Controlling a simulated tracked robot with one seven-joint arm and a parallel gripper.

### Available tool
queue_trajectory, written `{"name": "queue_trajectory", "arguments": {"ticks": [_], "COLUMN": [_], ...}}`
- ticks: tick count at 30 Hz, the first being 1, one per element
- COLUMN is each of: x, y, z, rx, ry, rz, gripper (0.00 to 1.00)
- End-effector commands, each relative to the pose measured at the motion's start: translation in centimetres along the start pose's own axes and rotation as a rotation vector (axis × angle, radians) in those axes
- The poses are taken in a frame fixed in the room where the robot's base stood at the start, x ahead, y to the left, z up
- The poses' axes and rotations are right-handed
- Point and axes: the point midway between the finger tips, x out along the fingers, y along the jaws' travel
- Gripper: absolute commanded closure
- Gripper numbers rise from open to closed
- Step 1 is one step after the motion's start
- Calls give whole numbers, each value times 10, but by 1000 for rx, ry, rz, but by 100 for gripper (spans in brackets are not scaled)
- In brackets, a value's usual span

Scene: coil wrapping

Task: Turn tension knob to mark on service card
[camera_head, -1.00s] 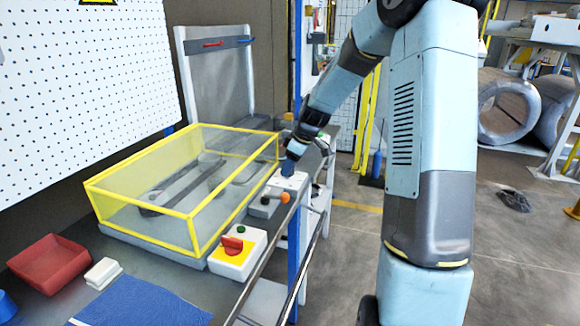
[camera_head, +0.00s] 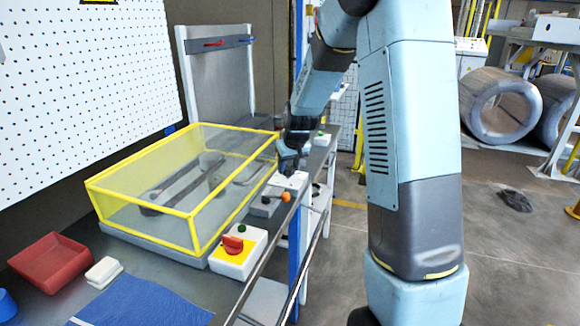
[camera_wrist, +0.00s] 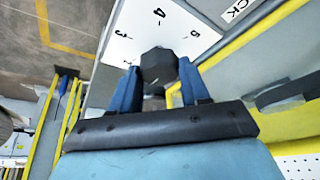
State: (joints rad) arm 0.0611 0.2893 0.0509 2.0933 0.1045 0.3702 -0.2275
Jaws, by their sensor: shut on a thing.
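The tension knob (camera_wrist: 159,68) is dark and faceted, in the wrist view's upper middle. It sits on a white dial plate (camera_wrist: 135,32) with the printed numbers 3, 4 and 5 showing beyond it. My gripper (camera_wrist: 160,82) has its two blue fingers on either side of the knob, shut on it. In the head view my gripper (camera_head: 289,160) is over the white plate (camera_head: 288,181) beside the yellow-framed guard; the knob is hidden there. The knob's pointer cannot be made out. I cannot pick out the service card.
A yellow-framed mesh guard (camera_head: 190,215) stands left of the gripper. A control box (camera_head: 237,262) with a red switch and a lever with an orange knob (camera_head: 286,197) are nearer. A red tray (camera_head: 50,262), white block (camera_head: 103,272) and blue cloth (camera_head: 142,303) lie at front left.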

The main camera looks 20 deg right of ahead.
Motion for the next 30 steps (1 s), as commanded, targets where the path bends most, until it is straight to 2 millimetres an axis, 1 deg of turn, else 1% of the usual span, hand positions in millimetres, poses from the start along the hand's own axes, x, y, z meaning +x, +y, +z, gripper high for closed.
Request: {"name": "queue_trajectory", "arguments": {"ticks": [2,18,30], "x": [1,1,2], "y": [-3,-4,-4], "z": [2,1,1], "rx": [43,371,518], "ry": [-5,-6,-6], "rz": [19,157,217], "gripper": [85,85,85]}}
